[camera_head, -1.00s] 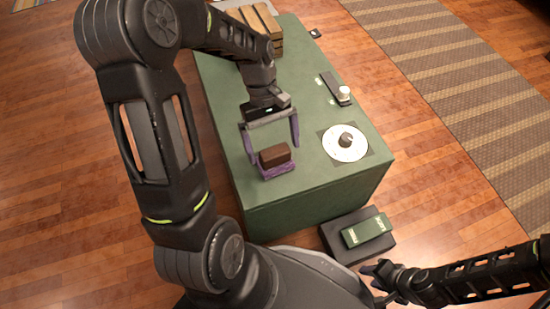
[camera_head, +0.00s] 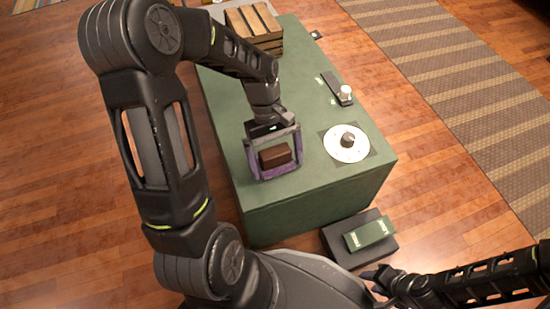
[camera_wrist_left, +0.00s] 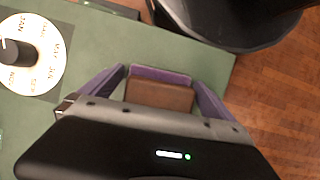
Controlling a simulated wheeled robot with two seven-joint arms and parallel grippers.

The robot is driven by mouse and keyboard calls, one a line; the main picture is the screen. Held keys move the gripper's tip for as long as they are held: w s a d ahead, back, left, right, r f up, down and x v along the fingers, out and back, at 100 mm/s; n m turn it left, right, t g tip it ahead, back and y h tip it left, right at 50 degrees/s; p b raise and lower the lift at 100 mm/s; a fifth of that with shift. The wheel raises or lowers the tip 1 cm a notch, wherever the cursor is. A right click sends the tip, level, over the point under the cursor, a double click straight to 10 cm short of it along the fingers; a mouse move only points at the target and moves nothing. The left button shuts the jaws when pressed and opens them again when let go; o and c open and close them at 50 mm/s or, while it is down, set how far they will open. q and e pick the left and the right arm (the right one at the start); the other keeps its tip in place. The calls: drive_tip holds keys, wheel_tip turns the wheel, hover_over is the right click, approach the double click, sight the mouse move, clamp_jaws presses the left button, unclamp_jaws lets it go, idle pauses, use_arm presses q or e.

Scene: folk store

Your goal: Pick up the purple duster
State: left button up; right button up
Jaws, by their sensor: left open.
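The purple duster (camera_head: 275,157) has a brown block top over a purple base and lies on the green table near its front left corner. It also shows in the left wrist view (camera_wrist_left: 160,95), partly hidden by the gripper body. My left gripper (camera_head: 278,170) is low over it from above. Its two purple fingers are open, one on each side of the duster. Whether they touch it I cannot tell. My right gripper (camera_head: 381,281) is low at the right, apart from the table, and its jaws are too small and dark to read.
On the green table (camera_head: 300,205) a white dial disc (camera_head: 340,154) with a black knob lies right of the duster. A dark device with a white knob (camera_head: 346,92) and a wooden crate (camera_head: 262,35) stand farther back. A green box (camera_head: 368,234) rests on a black block at the front right.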

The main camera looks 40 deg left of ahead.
sight(277, 155)
use_arm(q)
drive_tip(key=shift+c, duration=0.3)
drive_tip(key=c, duration=1.2)
drive_tip(key=shift+r, duration=0.1)
wheel_tip(277, 155, up, 10)
drive_tip(key=p, duration=0.4)
